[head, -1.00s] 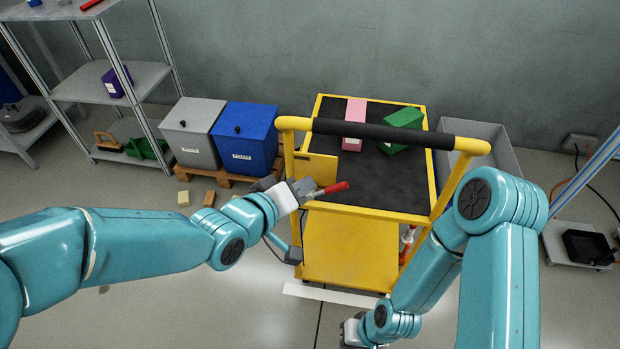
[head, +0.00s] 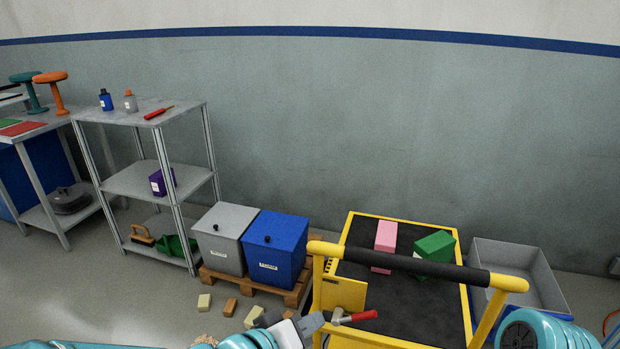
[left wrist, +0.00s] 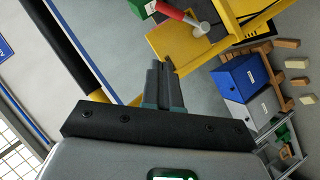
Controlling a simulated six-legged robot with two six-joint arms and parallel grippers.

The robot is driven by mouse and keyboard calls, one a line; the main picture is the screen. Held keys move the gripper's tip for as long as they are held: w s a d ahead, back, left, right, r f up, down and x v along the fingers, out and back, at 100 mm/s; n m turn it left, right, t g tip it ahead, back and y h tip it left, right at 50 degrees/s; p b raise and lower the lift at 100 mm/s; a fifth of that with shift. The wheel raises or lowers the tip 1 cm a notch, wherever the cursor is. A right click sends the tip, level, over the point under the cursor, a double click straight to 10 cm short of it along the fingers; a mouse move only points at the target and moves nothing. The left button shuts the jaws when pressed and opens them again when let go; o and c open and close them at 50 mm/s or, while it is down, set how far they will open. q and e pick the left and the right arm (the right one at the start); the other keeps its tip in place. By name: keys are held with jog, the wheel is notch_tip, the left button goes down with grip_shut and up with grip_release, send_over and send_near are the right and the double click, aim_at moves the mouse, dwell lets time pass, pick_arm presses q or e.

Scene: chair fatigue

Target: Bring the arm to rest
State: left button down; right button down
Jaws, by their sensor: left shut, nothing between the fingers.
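My left gripper (head: 318,322) is at the bottom middle of the head view, beside the left side of the yellow cart (head: 466,310). In the left wrist view its two dark fingers (left wrist: 166,84) are together with nothing between them. A red-handled lever (head: 360,316) is close to the fingertips, at a yellow plate (head: 342,293) on the cart. In the left wrist view the red handle (left wrist: 178,12) lies just beyond the fingers, apart from them. My right arm shows only at the bottom right edge of the head view; its gripper is out of frame.
The cart's black push bar (head: 400,259) crosses in front of a pink box (head: 385,240) and a green box (head: 435,246). Grey (head: 222,238) and blue (head: 275,248) bins stand on a pallet left of the cart. A metal shelf (head: 140,181) stands further left; a grey crate (head: 515,275) is at right.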

pick_arm(q)
jog(key=s+a+f+n+g+y, duration=0.2)
jog(key=a+f, duration=0.3)
jog(key=f, duration=0.7)
jog(key=s+a+f+n+g+y, duration=0.2)
jog(key=s+a+f, duration=0.15)
jog(key=f, duration=0.75)
jog(key=s+a+f+m+g+y, duration=0.1)
jog(key=s+a+f+g, duration=0.15)
jog(key=s+f, duration=0.3)
jog(key=s+a+f+m+g, duration=0.1)
jog(key=s+f+g, duration=0.2)
jog(key=s+f, duration=0.3)
notch_tip(320, 180, up, 16)
jog(key=s+m+p, duration=0.1)
jog(key=m+p, duration=0.1)
jog(key=p, duration=1.3)
jog(key=shift+s+a, duration=0.15)
jog(key=shift+s, duration=0.15)
jog(key=shift+r, duration=0.1)
